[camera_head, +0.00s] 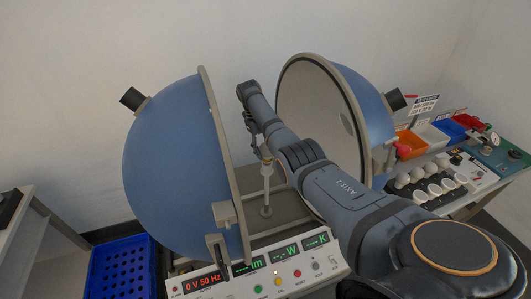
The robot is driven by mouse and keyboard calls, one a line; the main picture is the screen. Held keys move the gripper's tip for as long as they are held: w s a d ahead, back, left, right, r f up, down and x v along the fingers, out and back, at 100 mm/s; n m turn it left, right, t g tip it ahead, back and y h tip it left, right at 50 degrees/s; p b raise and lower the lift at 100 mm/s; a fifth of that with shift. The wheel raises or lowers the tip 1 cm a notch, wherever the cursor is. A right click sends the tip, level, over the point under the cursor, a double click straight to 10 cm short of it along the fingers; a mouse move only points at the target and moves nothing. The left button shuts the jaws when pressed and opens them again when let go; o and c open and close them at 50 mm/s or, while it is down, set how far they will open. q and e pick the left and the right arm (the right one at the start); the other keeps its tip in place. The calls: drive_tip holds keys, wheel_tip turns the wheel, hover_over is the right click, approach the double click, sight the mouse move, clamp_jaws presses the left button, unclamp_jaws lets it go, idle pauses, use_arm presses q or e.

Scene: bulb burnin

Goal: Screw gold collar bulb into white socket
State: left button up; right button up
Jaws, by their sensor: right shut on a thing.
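My right gripper (261,142) is between the two open blue half-spheres, at the top of a thin upright post (267,190). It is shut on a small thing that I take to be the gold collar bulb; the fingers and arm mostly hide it. A small tan part (266,157) shows just under the fingers at the post top. I cannot tell whether the bulb touches a socket there, and no white socket shows clearly at that spot. My left gripper is not in view.
The left half-sphere (170,150) and right half-sphere (365,95) stand close on both sides of my arm. A meter panel (262,270) is in front. Several white bulbs (403,181) stand on the right bench, with an orange bin (411,143) behind. A blue crate (122,262) is at lower left.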

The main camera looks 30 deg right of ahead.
drive_tip(key=o, duration=0.8)
drive_tip(key=shift+s+d+f, duration=0.1)
drive_tip(key=shift+o, duration=1.1)
drive_tip(key=shift+d, duration=0.2)
